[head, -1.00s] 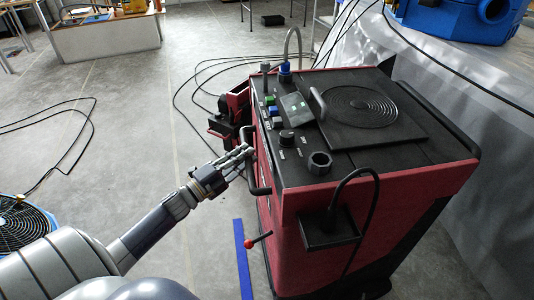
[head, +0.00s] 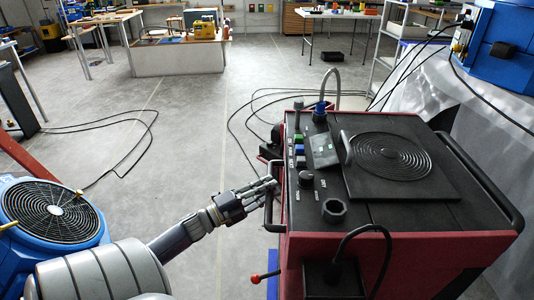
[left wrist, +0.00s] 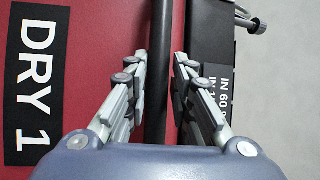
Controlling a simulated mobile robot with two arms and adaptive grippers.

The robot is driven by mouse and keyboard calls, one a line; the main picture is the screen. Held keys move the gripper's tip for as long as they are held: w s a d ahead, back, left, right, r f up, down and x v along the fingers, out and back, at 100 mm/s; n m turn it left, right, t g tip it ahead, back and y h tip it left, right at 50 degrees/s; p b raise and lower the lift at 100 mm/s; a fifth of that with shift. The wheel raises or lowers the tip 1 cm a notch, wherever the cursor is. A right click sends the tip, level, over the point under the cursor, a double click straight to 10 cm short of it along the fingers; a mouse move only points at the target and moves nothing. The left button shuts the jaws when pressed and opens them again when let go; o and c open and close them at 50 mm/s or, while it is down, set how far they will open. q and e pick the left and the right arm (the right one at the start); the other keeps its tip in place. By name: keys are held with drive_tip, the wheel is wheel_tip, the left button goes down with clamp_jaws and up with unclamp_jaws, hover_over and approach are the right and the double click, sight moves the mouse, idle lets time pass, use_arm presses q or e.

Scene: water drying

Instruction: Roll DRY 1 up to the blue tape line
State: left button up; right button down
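DRY 1 is a red machine with a black top (head: 440,205) at the right of the head view. Its white-on-black DRY 1 label (left wrist: 36,85) shows in the left wrist view. My left gripper (head: 270,188) is at the black side handle (head: 268,215). In the left wrist view its fingers are open on either side of the handle bar (left wrist: 159,75), with small gaps between fingers and bar. A short piece of the blue tape line (head: 272,272) shows on the floor beside the machine; the rest is hidden. My right gripper is not in view.
A blue fan unit (head: 50,212) stands at the left. Black cables (head: 150,135) lie on the floor behind. A red-knobbed lever (head: 256,279) sticks out low from the machine. Grey sheeting and a blue unit (head: 497,45) are at the right. Grey floor is open at the middle left.

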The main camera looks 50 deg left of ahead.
use_arm(q)
drive_tip(key=shift+o, duration=0.9)
drive_tip(key=shift+w+d, duration=0.1)
drive_tip(key=shift+w, duration=0.05)
drive_tip(key=v, duration=1.2)
drive_tip(key=shift+r, duration=0.1)
